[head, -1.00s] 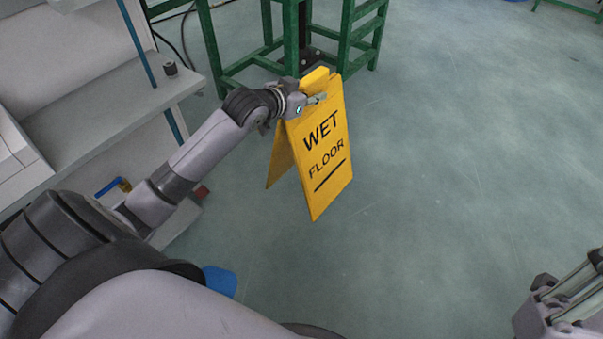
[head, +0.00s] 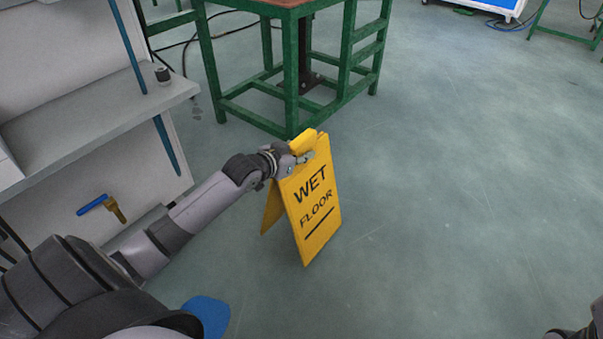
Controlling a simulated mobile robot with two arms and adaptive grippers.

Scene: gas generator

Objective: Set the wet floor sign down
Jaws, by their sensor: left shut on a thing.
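The yellow wet floor sign (head: 318,208) is near the middle of the head view, its two panels spread in an A shape, upright with a slight lean. My left gripper (head: 305,157) is shut on the sign near its top edge. Whether the sign's lower edges touch the floor (head: 430,220) I cannot tell. My right arm shows only as a small dark part at the bottom right corner; its gripper fingers are not visible.
A green-framed table (head: 290,75) stands just behind the sign. A grey shelf unit (head: 95,115) with a blue-handled valve (head: 92,205) is on the left. A blue object (head: 207,316) lies at the bottom. Floor to the right is clear.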

